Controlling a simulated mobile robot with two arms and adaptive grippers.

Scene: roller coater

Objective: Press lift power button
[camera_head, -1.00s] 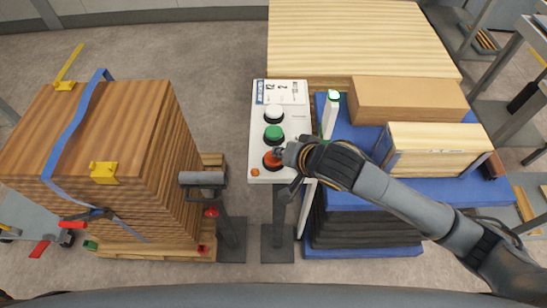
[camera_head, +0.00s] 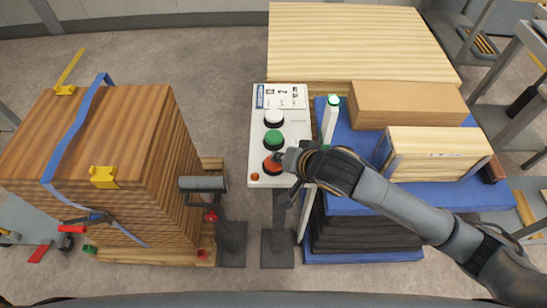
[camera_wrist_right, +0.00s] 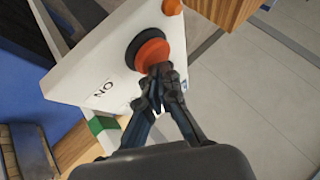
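A white control panel (camera_head: 258,137) stands on a post near the middle of the head view. It carries a white button (camera_head: 274,118), a green button (camera_head: 273,140) and a red-orange button (camera_head: 272,162) in a column. My right gripper (camera_head: 283,160) is at the right edge of the red-orange button. In the wrist view the fingertips (camera_wrist_right: 160,75) are together, at the rim of the red-orange button (camera_wrist_right: 153,53), beside the panel face with "ON" printed on it. I cannot tell whether they touch the button. My left gripper is not in view.
A strapped stack of brown boards (camera_head: 125,120) on a pallet stands at the left. A blue lift table (camera_head: 350,160) with a cardboard box (camera_head: 408,104) and a wooden crate (camera_head: 437,152) is at the right. A small orange knob (camera_head: 255,177) sits on the panel's lower left corner.

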